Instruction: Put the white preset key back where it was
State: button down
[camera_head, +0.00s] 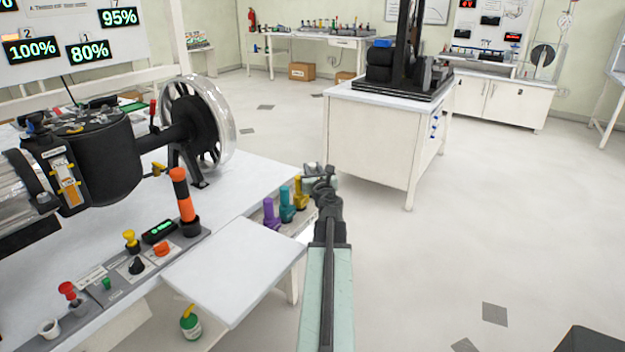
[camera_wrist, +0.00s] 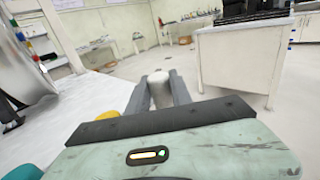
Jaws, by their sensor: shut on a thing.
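My gripper (camera_head: 319,175) is shut on the white preset key (camera_wrist: 160,92), which shows as a pale cylinder between the two grey fingers in the wrist view. In the head view the fingers and wrist mostly hide it. The gripper is just beyond the yellow key (camera_head: 300,192), at the far end of a row at the right edge of the white bench. The teal key (camera_head: 287,204) and purple key (camera_head: 270,213) stand upright in the same row. The yellow key (camera_wrist: 107,116) and teal key (camera_wrist: 24,172) also show partly in the wrist view. The key's lower end and what lies under it are hidden.
The white bench (camera_head: 250,176) carries a black machine with a clear wheel (camera_head: 205,125) and a control panel with an orange-black handle (camera_head: 184,200). A white cabinet (camera_head: 370,140) stands behind the gripper.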

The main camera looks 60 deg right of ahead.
jog(key=shift+f, duration=0.55)
jog(key=c, duration=1.6)
grip_release()
jog(key=shift+o, duration=0.8)
